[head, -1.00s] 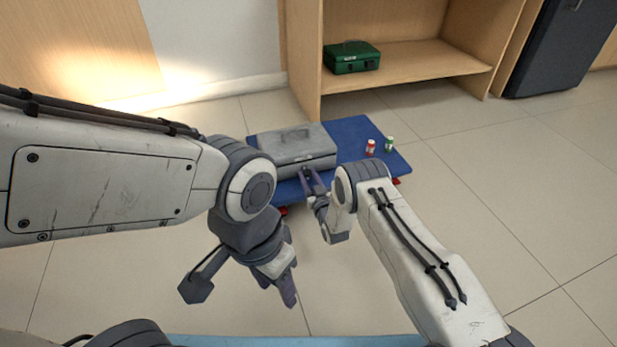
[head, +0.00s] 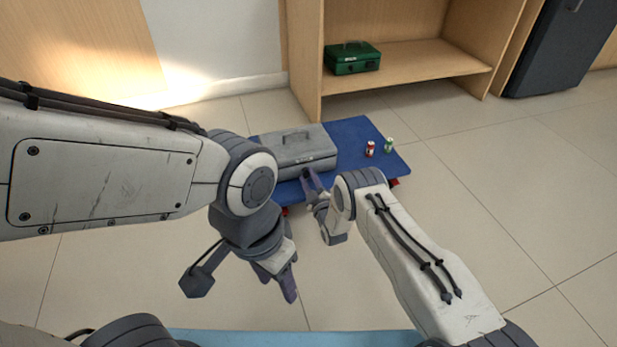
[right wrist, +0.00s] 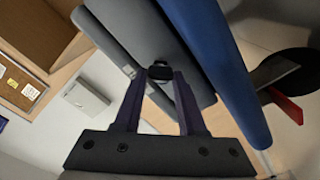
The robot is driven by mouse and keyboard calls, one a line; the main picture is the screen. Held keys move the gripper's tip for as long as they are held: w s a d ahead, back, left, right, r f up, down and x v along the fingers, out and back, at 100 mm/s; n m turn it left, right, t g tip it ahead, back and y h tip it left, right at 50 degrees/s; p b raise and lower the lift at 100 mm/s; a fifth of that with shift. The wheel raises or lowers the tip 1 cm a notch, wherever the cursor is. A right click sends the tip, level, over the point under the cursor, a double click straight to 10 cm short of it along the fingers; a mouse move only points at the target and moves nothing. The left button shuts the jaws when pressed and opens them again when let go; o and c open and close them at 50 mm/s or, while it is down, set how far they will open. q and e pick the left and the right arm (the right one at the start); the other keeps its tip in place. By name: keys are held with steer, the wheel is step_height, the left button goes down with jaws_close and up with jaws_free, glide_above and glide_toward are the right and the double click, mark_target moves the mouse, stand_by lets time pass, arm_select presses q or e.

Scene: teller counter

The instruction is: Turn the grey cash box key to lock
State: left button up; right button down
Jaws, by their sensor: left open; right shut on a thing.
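The grey cash box (head: 305,146) sits closed on a blue platform, its handle on top and its front facing me. My right gripper (head: 308,176) reaches the front of the box and is shut on the key. In the right wrist view the dark key head (right wrist: 160,71) sits between the two fingertips, against the box's grey face (right wrist: 150,35). The key's shaft and its exact angle cannot be made out. My left gripper (head: 288,288) hangs open and empty over the floor, well apart from the box.
The blue platform (head: 350,135) rests low on the tiled floor. A green cash box (head: 352,58) sits on the wooden shelf (head: 410,62) behind. The floor on the right is clear.

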steer(key=n, duration=0.4)
steer(key=shift+f+p, duration=0.15)
steer(key=shift+p, duration=0.25)
steer(key=shift+s+f+n, duration=0.1)
steer(key=shift+n, duration=2.1)
steer(key=shift+c, duration=2.4)
jaws_free()
steer(key=shift+p, duration=0.3)
